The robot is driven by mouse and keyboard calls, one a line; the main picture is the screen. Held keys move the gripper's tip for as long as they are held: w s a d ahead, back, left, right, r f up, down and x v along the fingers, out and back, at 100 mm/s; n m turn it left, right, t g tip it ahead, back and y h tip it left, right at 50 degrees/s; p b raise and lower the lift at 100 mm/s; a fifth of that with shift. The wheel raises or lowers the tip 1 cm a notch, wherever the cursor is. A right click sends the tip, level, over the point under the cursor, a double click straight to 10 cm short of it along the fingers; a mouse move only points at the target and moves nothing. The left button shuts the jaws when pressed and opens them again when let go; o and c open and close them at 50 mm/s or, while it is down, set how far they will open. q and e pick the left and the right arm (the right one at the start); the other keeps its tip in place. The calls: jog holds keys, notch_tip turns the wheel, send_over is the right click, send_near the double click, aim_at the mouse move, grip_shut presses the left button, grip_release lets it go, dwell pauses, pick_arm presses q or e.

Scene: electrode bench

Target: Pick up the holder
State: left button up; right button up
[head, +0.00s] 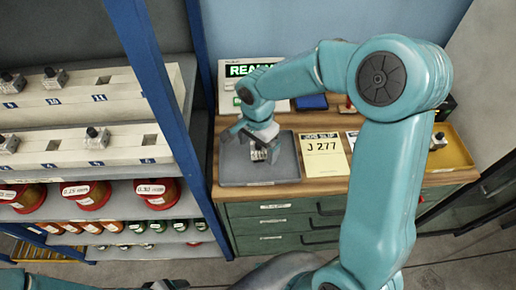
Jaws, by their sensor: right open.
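A small holder (259,155), pale and dark in parts, sits in the grey tray (232,174) on the wooden bench top. My right gripper (256,141) is open and points down over the tray, right at the holder. The gripper hides part of the holder, and I cannot tell whether its fingers touch it. Part of my left arm shows at the bottom left edge, with a dark end piece (166,285) that is cut off by the frame; its jaws cannot be made out.
A yellow job slip (322,157) reading J 277 lies right of the tray. A yellow tray (452,155) is at the far right. A blue-post rack (159,75) on the left bears similar small parts, red spools and bottles. A lit sign (240,70) stands behind.

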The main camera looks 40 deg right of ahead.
jog(key=shift+f, duration=0.2)
jog(key=shift+s, duration=0.2)
jog(key=shift+w, duration=0.15)
jog(key=c, duration=1.4)
jog(key=shift+r, duration=0.1)
notch_tip(320, 180, up, 20)
jog(key=o, duration=0.8)
jog(key=shift+c, duration=0.2)
jog(key=c, duration=0.3)
jog(key=shift+c, duration=0.2)
